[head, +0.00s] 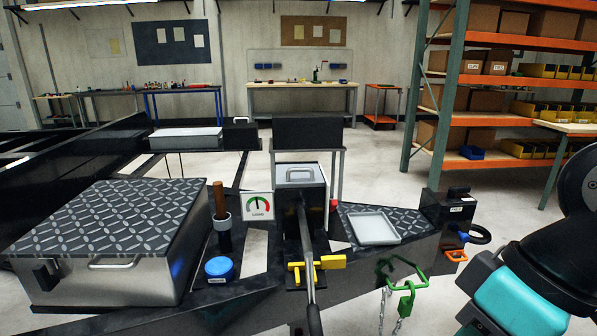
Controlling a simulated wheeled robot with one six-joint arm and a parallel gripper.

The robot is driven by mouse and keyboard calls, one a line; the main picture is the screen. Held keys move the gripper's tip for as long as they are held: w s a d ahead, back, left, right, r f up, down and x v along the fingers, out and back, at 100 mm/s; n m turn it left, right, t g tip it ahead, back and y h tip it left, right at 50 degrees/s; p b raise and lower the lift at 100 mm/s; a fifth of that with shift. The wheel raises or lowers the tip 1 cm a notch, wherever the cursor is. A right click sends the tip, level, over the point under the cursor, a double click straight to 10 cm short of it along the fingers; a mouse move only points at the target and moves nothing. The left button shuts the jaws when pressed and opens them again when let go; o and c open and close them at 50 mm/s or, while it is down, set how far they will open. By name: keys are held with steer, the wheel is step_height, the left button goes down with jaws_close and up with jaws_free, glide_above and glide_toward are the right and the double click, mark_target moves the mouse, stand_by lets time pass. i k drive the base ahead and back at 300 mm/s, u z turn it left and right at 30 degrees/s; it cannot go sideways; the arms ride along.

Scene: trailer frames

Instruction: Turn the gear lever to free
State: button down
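No readable label in the head view marks the gear lever. A yellow lever (330,262) lies roughly level across the black trailer drawbar, near the middle of the view. A long grey rod (306,238) with a black grip slopes down in front of it and hides part of it. A small red knob (333,205) sits right of the silver-lidded black box (300,173). I cannot tell from the picture which position the lever is in. My arm shows at the right edge, well apart from the yellow lever. My gripper is out of view.
A checker-plate toolbox (110,230) stands at left. Near it are a brown-handled post (218,200), a blue cap (218,268) and a gauge card (257,205). Right are a shallow tray (373,228), a green hook (402,287) with chain and an orange ring (457,255).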

mark_target(333, 204)
steer(key=z, duration=1)
steer(key=i, duration=2.45)
steer(key=u, duration=4.9)
